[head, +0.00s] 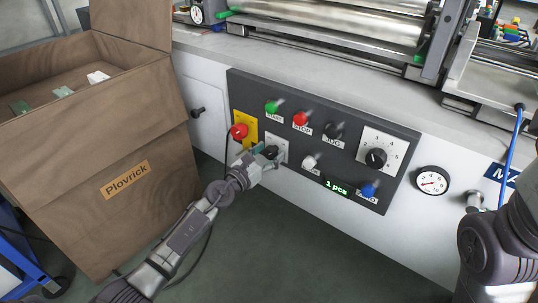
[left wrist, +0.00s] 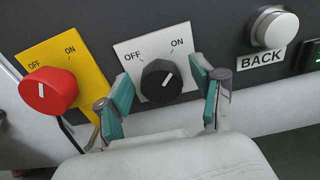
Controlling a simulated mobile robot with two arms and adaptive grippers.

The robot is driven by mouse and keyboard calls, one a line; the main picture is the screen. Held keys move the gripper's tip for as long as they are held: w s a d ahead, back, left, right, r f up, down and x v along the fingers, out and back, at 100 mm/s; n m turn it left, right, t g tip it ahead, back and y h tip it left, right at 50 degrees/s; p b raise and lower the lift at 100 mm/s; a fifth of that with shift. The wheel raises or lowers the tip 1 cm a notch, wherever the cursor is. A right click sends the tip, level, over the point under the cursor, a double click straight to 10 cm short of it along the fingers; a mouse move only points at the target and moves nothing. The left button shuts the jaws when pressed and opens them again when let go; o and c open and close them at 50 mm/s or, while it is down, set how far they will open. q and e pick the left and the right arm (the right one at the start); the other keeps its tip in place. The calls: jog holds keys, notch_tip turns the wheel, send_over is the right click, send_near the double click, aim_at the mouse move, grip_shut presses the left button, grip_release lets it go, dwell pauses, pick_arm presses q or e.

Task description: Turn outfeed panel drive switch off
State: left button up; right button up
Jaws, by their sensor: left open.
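The grey control panel (head: 310,120) on the white machine front carries a black rotary knob (left wrist: 162,81) on a white OFF/ON plate (left wrist: 128,52). The knob's white mark points up and right, toward ON. In the head view the knob (head: 271,152) is partly covered by my left gripper (head: 267,157). In the left wrist view the gripper (left wrist: 164,92) is open, with one teal-padded finger on each side of the knob and gaps between. No label saying "drive" is readable. My right gripper is out of view; only its arm shows at the right edge.
A red knob (head: 239,131) on a yellow OFF/ON plate is close on the left, and a white BACK button (left wrist: 273,27) on the right. START (head: 272,106), STOP (head: 300,118) and a dial (head: 376,157) are above and right. A large brown box (head: 140,120) stands left.

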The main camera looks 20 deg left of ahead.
pick_arm(q)
jog(key=c, duration=1.1)
jog(key=shift+c, duration=0.2)
